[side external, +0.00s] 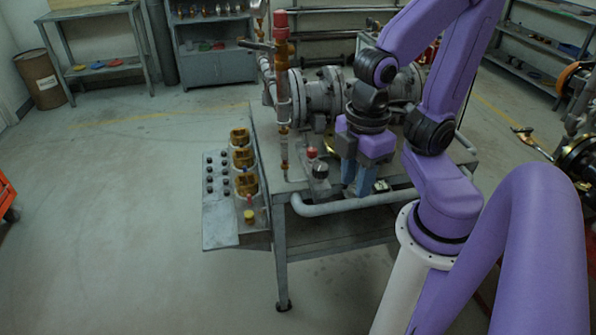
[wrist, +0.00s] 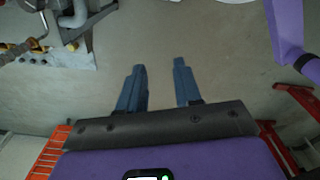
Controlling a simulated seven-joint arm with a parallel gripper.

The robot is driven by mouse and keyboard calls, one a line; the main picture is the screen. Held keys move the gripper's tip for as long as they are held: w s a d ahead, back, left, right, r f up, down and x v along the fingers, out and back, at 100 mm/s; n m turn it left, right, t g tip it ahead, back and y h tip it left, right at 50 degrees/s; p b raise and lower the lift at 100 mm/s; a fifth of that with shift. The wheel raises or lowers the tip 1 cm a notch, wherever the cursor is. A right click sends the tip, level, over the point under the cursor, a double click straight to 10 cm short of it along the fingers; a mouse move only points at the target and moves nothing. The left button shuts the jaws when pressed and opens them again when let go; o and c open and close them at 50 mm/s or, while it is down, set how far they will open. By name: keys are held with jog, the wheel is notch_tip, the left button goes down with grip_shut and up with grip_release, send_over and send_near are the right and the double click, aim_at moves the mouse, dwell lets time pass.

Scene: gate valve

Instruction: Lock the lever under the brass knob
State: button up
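My gripper (side external: 357,190) points down by the front edge of the grey workbench (side external: 296,187), in front of the large grey flanged pipe valve (side external: 318,92). In the wrist view its two blue fingers (wrist: 159,65) stand apart with only floor between them.
A red-topped upright pipe (side external: 282,75) stands at the bench's left. A small red-capped fitting (side external: 318,168) is left of my gripper. A side panel (side external: 222,225) holds several dark buttons and brass parts. A grey pipe (side external: 335,207) runs along the bench front. Open floor lies left.

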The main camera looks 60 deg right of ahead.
notch_tip(320, 180, up, 15)
jog(key=w+d+r+m, duration=0.1)
jog(key=w+d+m, duration=0.2)
jog(key=w+m, duration=0.5)
jog(key=w+d+m, duration=0.6)
jog(key=w+d, duration=0.6)
jog(key=d, duration=0.4)
jog(key=s+d+m, duration=0.3)
jog(key=d+m, duration=0.1)
jog(key=d, duration=0.7)
jog(key=s+d+m, duration=0.4)
jog(key=d+m, duration=0.1)
jog(key=d, duration=0.6)
notch_tip(320, 180, down, 23)
jog(key=shift+d+f, duration=0.1)
